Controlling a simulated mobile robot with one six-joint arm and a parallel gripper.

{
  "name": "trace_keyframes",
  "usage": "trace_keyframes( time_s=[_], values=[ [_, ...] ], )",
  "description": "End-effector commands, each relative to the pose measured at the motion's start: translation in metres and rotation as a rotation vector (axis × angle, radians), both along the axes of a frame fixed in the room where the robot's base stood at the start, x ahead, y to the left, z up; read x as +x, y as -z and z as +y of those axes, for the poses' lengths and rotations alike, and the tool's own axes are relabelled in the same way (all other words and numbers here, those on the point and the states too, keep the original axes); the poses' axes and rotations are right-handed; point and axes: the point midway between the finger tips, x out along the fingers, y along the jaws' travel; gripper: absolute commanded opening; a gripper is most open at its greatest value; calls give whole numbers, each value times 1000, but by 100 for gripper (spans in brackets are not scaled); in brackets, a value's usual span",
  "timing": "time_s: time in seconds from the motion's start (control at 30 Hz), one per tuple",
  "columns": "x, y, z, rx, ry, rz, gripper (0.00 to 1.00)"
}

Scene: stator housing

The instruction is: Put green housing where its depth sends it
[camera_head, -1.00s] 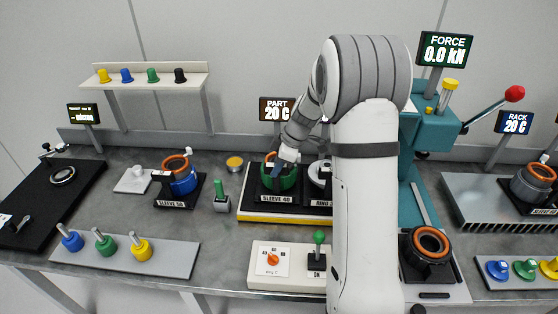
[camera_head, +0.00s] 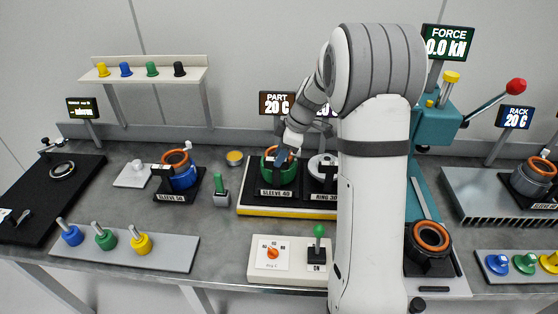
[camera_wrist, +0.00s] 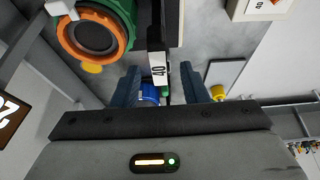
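The green housing (camera_head: 270,168), with an orange inner ring, sits at the SLEEVE 40 place of the black, yellow-edged station (camera_head: 290,212). My gripper (camera_head: 283,158) is at its upper right side and partly covers it. In the wrist view the green housing (camera_wrist: 108,12) shows at the upper left with its orange ring and dark bore. The fingers of my gripper (camera_wrist: 161,90) are apart and empty, beside the housing. A white label reading 40 lies just past the fingers. Blue and green things show between them in the background.
The RING 30 place (camera_head: 322,170) adjoins on the right, partly behind my arm. A blue housing (camera_head: 184,178) stands at SLEEVE 50 on the left. The teal press (camera_head: 436,122) and rack (camera_head: 495,200) are at the right. A switch box (camera_head: 290,262) stands in front. Displays read PART 20 C, RACK 20 C, FORCE 0.0 kN.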

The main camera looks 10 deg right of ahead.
Motion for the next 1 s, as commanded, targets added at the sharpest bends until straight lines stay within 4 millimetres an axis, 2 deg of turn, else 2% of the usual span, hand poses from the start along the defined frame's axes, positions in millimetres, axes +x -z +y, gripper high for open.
trace_keyframes(
  time_s=[0.1,0.3,0.5,0.6,0.67,0.77,0.9,1.0],
  values=[
    [-2,-25,-11,-1,2,-7,40],
    [-7,-61,-25,-1,2,-4,40],
    [-11,-80,-32,-1,6,-1,40],
    [-22,-89,-28,-11,43,12,40],
    [-35,-96,-22,-25,98,29,40],
    [-70,-108,-9,-56,240,65,40],
    [-131,-118,9,-98,497,105,40],
    [-175,-118,17,-115,684,115,40]
  ],
)
